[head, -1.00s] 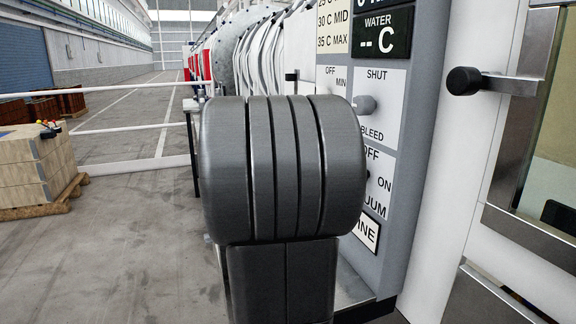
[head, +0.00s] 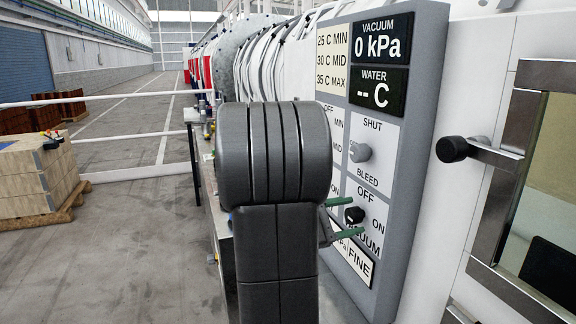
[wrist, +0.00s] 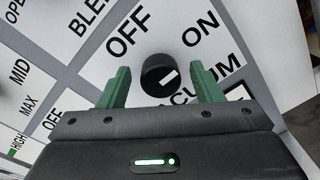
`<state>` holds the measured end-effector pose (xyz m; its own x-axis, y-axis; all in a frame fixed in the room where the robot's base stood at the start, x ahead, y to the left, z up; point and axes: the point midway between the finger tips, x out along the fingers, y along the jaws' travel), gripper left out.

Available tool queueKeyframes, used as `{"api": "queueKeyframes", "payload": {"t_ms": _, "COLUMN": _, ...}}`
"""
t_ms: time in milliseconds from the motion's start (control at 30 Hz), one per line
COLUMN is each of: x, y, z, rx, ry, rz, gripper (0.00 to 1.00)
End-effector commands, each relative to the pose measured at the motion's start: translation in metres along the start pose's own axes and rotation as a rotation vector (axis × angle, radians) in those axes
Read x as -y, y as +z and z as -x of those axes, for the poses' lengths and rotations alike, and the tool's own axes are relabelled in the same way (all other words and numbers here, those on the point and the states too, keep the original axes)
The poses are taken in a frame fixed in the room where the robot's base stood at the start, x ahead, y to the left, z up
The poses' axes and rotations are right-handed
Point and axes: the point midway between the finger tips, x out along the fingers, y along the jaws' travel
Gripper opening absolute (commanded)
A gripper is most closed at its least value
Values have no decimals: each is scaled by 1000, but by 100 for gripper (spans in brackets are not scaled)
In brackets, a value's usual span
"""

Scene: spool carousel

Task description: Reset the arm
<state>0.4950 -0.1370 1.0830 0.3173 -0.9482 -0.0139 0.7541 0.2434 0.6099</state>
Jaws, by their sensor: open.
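My gripper (head: 342,217) shows in the head view as two green fingers, partly hidden behind my dark arm. In the wrist view my gripper (wrist: 160,78) is open and empty. A round black vacuum knob (wrist: 159,70) lies between its fingers in that picture, with a gap on each side. The knob's white mark slants up to the right, toward the ON side. I cannot tell how deep the fingers reach around it. The knob also shows in the head view (head: 354,215), on the grey control panel (head: 415,150).
A grey SHUT/BLEED knob (head: 360,152) is above the vacuum knob. The vacuum display (head: 381,38) reads 0 kPa and the water display (head: 378,91) shows dashes. A black-ended handle (head: 454,149) sticks out at the right. Open floor lies left, beyond a white rail (head: 120,138).

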Motion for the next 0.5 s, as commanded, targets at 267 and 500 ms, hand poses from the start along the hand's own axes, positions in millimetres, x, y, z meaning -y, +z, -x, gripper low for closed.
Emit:
{"api": "queueKeyframes", "payload": {"t_ms": 267, "x": -4, "y": 4, "z": 0, "rx": 4, "ry": 0, "rz": 150, "gripper": 60}}
{"api": "queueKeyframes", "payload": {"t_ms": 500, "x": -3, "y": 3, "z": 0, "rx": 8, "ry": 1, "rz": 268, "gripper": 60}}
